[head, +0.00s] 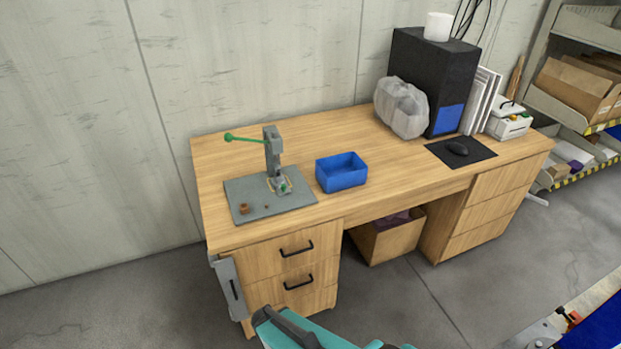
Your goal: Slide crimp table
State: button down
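A small grey hand press (273,152) with a green-knobbed lever (243,139) stands upright on a grey base plate (246,188). The plate lies on the left part of the wooden desk (325,128). At the foot of the press is a small silver and green part (283,186), too small to make out in detail. A small brown piece (244,209) sits near the front left of the plate, with a tiny dark bit beside it. Part of my teal and black arm shows at the bottom edge, apart from the press. My gripper is not recognisable in view.
A blue bin (341,171) stands right of the press. Farther right are a wrapped bundle (401,107), a black computer case (430,75) and a mouse (457,148). A grey bracket-like part (229,286) is at the desk's front left corner. A cardboard box (388,241) sits underneath.

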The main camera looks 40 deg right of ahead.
aim_at(279, 184)
jog(key=z, duration=0.7)
jog(key=k, duration=0.95)
jog(key=u, duration=0.05)
jog(key=i, duration=0.8)
